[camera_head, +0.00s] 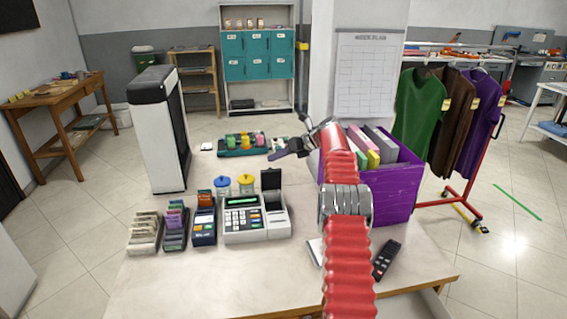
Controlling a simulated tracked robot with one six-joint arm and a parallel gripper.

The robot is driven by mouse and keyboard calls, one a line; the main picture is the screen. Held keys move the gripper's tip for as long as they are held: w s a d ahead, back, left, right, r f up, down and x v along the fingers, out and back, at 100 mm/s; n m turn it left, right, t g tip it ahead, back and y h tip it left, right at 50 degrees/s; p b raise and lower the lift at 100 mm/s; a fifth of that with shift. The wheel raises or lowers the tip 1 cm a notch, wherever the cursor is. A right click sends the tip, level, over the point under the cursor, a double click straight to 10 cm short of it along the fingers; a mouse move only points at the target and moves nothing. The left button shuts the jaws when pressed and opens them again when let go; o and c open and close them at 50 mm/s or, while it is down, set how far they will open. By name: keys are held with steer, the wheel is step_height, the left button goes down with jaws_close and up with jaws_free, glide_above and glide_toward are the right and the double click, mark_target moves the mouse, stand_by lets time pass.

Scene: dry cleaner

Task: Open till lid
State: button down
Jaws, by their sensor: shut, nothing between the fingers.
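The till (243,220) is a pale grey box with a keypad and a green display, standing on the counter left of centre. Its lid (272,184), dark on the inner face, stands upright at the back of the till's right-hand section, so it looks open. My gripper (274,154) is shut and empty. It is behind the till and above it in the picture, apart from the lid, and points left near the back edge of the counter. My red arm reaches up to it from the front.
A purple box (397,190) of folders stands right of my arm. A green tray (237,152) lies behind. A remote (386,259) lies front right; the front left counter is clear.

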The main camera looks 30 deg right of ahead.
steer(key=s+a+r+n+g+h, duration=0.1)
steer(key=s+a+r+n, duration=0.1)
steer(key=a+r+n, duration=0.35)
steer(key=s+a+r+n+g, duration=0.1)
steer(key=s+a+r+n, duration=0.2)
steer(key=a+r, duration=0.5)
steer(key=s+a+r+n+g+h, duration=0.1)
steer(key=s+a+r+n+h, duration=0.15)
steer(key=s+a+n, duration=0.9)
steer(key=s+a+n+g+h, duration=0.1)
steer(key=s+a+n, duration=0.3)
steer(key=s, duration=0.5)
steer(key=s+a+n, duration=0.2)
steer(key=s+a, duration=0.5)
steer(key=s, duration=0.2)
steer(key=s+a+f+n, duration=0.1)
steer(key=s+f+n, duration=0.3)
steer(key=s, duration=0.3)
steer(key=s+a+f+n+h, duration=0.1)
steer(key=s+f+n, duration=0.3)
steer(key=s, duration=0.4)
steer(key=shift+s+f+n, duration=0.3)
steer(key=shift+h, duration=0.25)
steer(key=shift+s, duration=0.1)
